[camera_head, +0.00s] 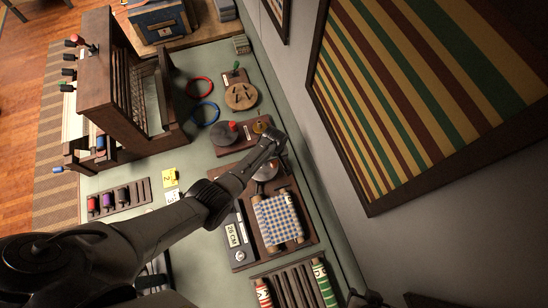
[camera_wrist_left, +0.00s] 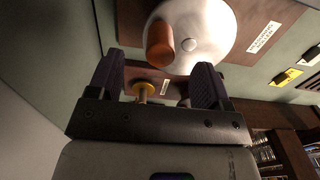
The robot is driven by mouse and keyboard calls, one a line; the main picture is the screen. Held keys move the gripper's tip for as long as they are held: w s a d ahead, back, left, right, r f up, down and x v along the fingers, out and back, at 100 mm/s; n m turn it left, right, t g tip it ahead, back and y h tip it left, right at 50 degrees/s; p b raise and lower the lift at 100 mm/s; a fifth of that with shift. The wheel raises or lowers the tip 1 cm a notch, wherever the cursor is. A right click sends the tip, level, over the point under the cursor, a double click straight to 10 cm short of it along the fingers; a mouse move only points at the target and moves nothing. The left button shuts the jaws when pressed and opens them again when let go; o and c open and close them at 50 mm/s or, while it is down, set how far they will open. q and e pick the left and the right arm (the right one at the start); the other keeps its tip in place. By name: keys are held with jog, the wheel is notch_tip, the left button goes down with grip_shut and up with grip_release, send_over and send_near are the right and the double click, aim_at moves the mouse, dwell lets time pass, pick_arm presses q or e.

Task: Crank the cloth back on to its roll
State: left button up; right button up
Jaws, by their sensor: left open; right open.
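The blue-and-white checked cloth (camera_head: 279,221) lies spread on a wooden stand between pale roller ends, in the head view. Just above it sits the silver crank disc (camera_head: 264,171). In the left wrist view the same disc (camera_wrist_left: 205,30) shows pale, with an orange-brown handle (camera_wrist_left: 160,45) standing off its face. My left gripper (camera_head: 274,142) reaches over the bench beside the disc. Its two dark fingers (camera_wrist_left: 156,82) are open and empty, with the handle just beyond them. My right gripper (camera_head: 368,298) shows only as a small dark part at the bottom edge.
A yellow knob (camera_wrist_left: 143,87) stands past the fingers. A display box (camera_head: 233,236) lies left of the cloth. A dark disc with a red knob (camera_head: 225,132), red and blue rings (camera_head: 205,112), and a loom (camera_head: 122,75) stand farther up. A wall runs along the right.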

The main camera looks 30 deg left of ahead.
pick_arm(q)
jog(key=shift+s+r, duration=0.1)
jog(key=shift+r, duration=1.8)
